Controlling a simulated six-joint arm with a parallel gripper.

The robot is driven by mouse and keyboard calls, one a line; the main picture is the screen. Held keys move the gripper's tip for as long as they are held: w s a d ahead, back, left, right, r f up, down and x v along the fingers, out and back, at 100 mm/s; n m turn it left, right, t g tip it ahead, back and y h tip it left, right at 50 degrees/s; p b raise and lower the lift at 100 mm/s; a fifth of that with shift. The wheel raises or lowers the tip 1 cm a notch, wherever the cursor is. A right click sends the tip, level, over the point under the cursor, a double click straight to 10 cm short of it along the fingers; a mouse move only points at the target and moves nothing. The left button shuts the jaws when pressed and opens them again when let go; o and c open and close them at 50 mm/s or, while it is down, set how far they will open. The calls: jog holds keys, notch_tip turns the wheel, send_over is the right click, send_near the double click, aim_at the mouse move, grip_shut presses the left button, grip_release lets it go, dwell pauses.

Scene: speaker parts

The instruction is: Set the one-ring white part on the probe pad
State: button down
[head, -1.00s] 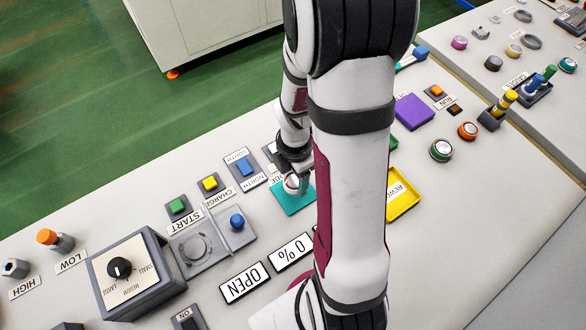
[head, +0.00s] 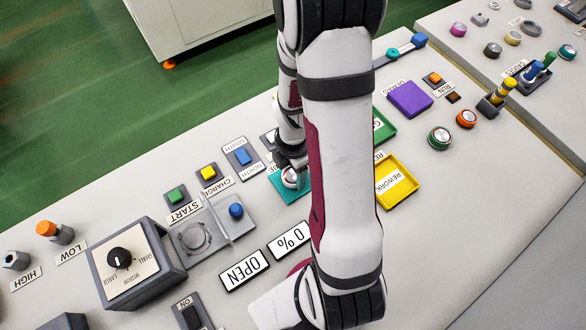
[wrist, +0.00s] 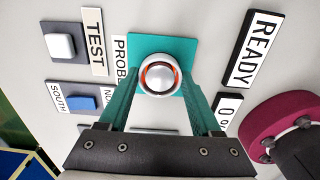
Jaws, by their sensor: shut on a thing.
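The white part (wrist: 160,75) is a round piece with a silver body, a pale domed top and one orange ring. My gripper (wrist: 160,88) is shut on it, with one finger on each side. The teal probe pad (wrist: 183,47) lies directly beneath the part in the wrist view. In the head view the part (head: 291,178) is over the pad (head: 283,194), below my gripper (head: 291,165). My arm hides the pad's right side there. I cannot tell whether the part touches the pad.
The PROBE label and TEST button (wrist: 60,45) are left of the pad in the wrist view. The READY sign (wrist: 252,50) is to the right. In the head view, a yellow REWORK tray (head: 398,184) and a green tray (head: 383,126) lie right of my arm.

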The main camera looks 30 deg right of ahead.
grip_release()
jog(key=shift+f, duration=0.1)
